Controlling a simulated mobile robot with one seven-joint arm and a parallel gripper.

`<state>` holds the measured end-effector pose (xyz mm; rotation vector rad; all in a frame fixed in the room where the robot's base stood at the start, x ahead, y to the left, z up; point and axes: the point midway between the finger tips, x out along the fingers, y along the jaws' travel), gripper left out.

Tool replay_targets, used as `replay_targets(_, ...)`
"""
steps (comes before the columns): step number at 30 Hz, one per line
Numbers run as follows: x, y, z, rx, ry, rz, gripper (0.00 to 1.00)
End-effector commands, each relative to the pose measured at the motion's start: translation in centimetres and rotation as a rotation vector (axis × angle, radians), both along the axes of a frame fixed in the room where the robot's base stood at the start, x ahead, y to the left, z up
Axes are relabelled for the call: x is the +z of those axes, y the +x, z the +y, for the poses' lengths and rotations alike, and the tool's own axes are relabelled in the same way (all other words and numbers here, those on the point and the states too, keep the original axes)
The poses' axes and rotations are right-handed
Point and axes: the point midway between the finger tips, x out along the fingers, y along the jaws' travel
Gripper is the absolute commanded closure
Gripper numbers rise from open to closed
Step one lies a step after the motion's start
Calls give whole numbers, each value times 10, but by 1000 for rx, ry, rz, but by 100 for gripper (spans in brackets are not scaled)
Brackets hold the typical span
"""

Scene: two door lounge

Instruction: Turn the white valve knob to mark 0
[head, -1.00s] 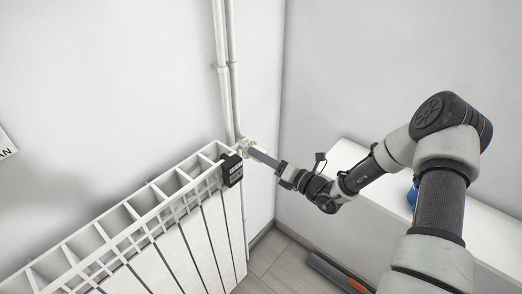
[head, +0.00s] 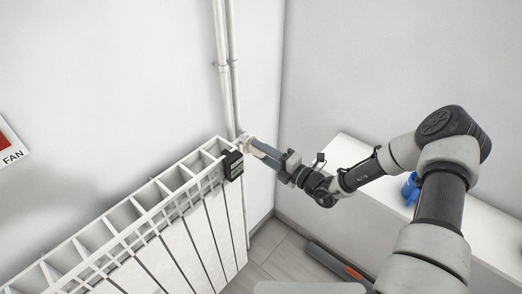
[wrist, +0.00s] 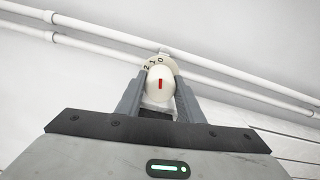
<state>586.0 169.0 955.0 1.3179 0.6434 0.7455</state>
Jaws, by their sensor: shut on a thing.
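The white valve knob (wrist: 159,79) shows in the wrist view with a red bar on its face. Behind it is a pale collar with the marks 2, 1 and 0 (wrist: 154,63). The red bar stands nearly upright in the picture and lines up roughly with the 0. My gripper (wrist: 160,87) is shut on the knob, with one finger on each side. In the head view, my gripper (head: 258,146) meets the valve at the radiator's far top corner. The knob is mostly hidden there by the fingers.
A white radiator (head: 176,240) with a small black box (head: 233,165) on its end stands just left of the valve. White pipes (head: 227,80) rise behind it. A white shelf (head: 350,150) with a blue mug (head: 410,188) lies to the right.

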Motion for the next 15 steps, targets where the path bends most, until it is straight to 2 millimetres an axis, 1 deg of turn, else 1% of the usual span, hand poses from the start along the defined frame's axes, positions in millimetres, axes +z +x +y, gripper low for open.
replay_targets(11,-2,-1,0,1,2,8,88)
replay_targets(12,-2,-1,0,1,2,8,63)
replay_targets(15,-1,-1,0,1,3,7,47)
